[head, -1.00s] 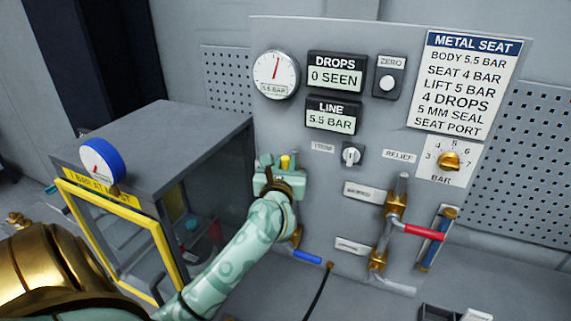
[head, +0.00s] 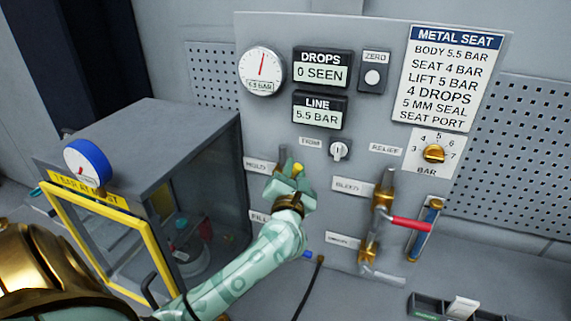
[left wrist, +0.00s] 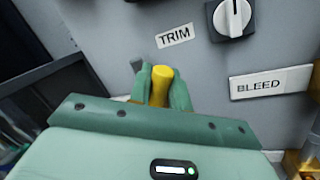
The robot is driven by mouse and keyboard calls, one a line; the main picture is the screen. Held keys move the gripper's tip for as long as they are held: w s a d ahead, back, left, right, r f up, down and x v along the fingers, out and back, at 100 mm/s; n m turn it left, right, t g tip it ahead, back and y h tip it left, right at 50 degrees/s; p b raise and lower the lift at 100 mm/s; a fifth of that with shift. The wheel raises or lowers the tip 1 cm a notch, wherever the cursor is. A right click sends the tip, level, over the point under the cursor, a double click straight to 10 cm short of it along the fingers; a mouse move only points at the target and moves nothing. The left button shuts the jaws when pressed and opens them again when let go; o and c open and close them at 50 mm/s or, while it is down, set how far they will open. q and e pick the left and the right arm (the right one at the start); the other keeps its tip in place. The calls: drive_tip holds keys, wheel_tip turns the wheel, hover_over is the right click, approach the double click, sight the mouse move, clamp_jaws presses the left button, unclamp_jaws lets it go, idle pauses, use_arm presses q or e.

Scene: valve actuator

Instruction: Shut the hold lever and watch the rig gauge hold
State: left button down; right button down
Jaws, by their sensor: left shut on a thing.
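The yellow hold lever (head: 298,168) shows at the panel beside the HOLD label (head: 257,166); its handle (left wrist: 162,88) stands between my left fingers in the left wrist view. My left gripper (head: 287,178) is shut on it, and the valve body behind is mostly hidden. The round rig gauge (head: 262,70) has a red needle pointing nearly straight up; its small digits are hard to read, possibly 5.3 BAR. The LINE display (head: 319,112) reads 5.5 BAR and the DROPS display (head: 322,68) reads 0 SEEN. My right gripper is not in view.
The TRIM knob (head: 339,151) is close right of my left gripper. The red BLEED-side lever (head: 410,223) and its pipes stand further right. A grey cabinet with a yellow door frame (head: 102,222) is on the left, near my left arm. A blue gauge (head: 87,163) sits on it.

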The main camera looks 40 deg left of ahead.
use_arm(q)
drive_tip(key=w+d+f+m+t+h, duration=0.1)
drive_tip(key=d+f+m+t+h, duration=0.2)
drive_tip(key=f+m, duration=0.5)
drive_tip(key=shift+d+f+m+h, duration=0.25)
drive_tip(key=shift+d+m, duration=0.35)
drive_tip(key=shift+m, duration=2.4)
drive_tip(key=c, duration=1.4)
unclamp_jaws()
drive_tip(key=shift+o, duration=0.2)
drive_tip(key=shift+w, duration=0.1)
drive_tip(key=shift+r, duration=0.1)
drive_tip(key=b+v, duration=0.3)
drive_tip(key=v, duration=1.3)
drive_tip(key=shift+s, duration=0.2)
